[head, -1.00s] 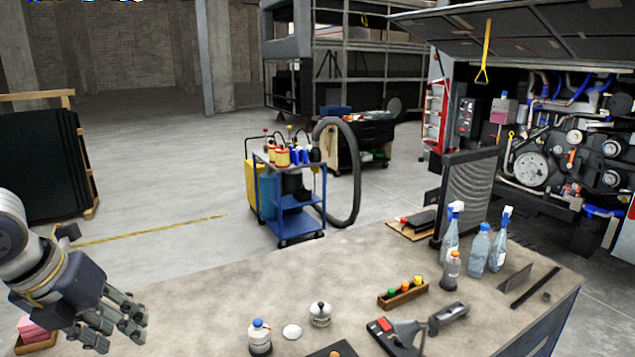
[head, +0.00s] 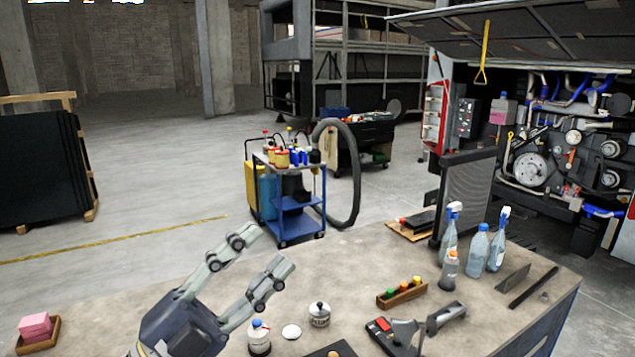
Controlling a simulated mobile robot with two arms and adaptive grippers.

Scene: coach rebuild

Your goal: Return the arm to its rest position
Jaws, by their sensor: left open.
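My left gripper (head: 262,268) shows in the head view at the lower middle-left, above the near part of the workbench (head: 350,260). Its two jointed fingers point up and to the right and are spread apart. Nothing is between them. Most of my left arm is below the frame. My right gripper is not in view.
A wooden tray with pink blocks (head: 37,330) sits at the left end of the bench. A lidded pot (head: 319,314), a tray of coloured pieces (head: 402,293) and several spray bottles (head: 477,245) stand to the right. A blue cart (head: 290,205) stands beyond the bench.

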